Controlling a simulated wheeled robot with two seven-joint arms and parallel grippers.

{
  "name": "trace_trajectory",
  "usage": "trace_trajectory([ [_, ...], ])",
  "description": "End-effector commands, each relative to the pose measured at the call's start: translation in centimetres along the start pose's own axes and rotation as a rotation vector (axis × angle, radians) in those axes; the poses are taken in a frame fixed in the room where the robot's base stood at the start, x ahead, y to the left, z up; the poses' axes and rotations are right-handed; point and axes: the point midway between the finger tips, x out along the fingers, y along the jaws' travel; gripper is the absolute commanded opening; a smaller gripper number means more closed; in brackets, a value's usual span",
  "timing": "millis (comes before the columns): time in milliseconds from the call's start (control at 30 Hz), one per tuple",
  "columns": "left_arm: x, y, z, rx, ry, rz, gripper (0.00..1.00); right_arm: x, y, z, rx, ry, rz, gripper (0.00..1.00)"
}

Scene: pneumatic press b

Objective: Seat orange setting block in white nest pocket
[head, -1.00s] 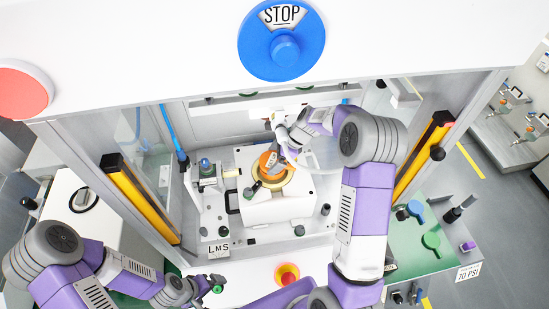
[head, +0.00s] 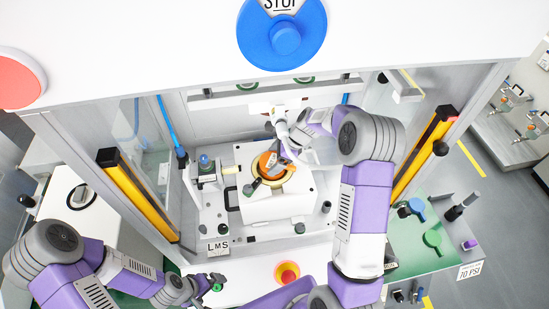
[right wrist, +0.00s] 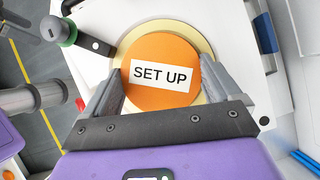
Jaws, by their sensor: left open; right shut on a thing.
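The orange setting block (right wrist: 160,73), a round disc labelled SET UP, is between the fingers of my right gripper (right wrist: 158,85) in the right wrist view. It also shows in the head view (head: 268,162), partly hidden by the gripper. The block is over the gold ring of the white nest (head: 280,205). The ring (right wrist: 207,52) shows around it in the right wrist view. I cannot tell whether the block is fully down in the pocket. My left gripper (head: 214,286) is open, low and left, outside the press and away from the nest.
A dark clamp arm with a green knob (right wrist: 66,33) lies beside the ring. Yellow-black light curtains (head: 138,195) stand at both sides of the press opening. A green side table (head: 425,235) is at right.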

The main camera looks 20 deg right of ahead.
Motion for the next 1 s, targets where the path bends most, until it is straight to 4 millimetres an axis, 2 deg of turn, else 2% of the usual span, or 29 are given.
trace_trajectory([
  [533, 0.8, -0.3, 0.0, 0.000, 0.000, 0.000, 1.00, 1.2, 0.0, -0.7, -0.001, -0.001, -0.001, 0.42],
  [567, 0.8, -0.3, 0.0, 0.000, 0.000, 0.000, 1.00, 1.1, 0.0, -0.6, -0.001, -0.001, -0.001, 0.94],
  [600, 0.7, -0.3, 0.0, 0.000, 0.000, 0.000, 1.00, 1.1, 0.0, -0.6, -0.001, -0.001, -0.001, 1.00],
  [867, 0.8, -0.3, 0.0, 0.000, 0.000, 0.000, 1.00, 1.0, 0.0, -0.7, 0.000, 0.000, 0.000, 1.00],
  [1000, 0.9, -0.3, 0.0, 0.000, 0.000, 0.000, 1.00, -0.6, -0.1, -0.7, -0.001, -0.001, -0.004, 1.00],
])
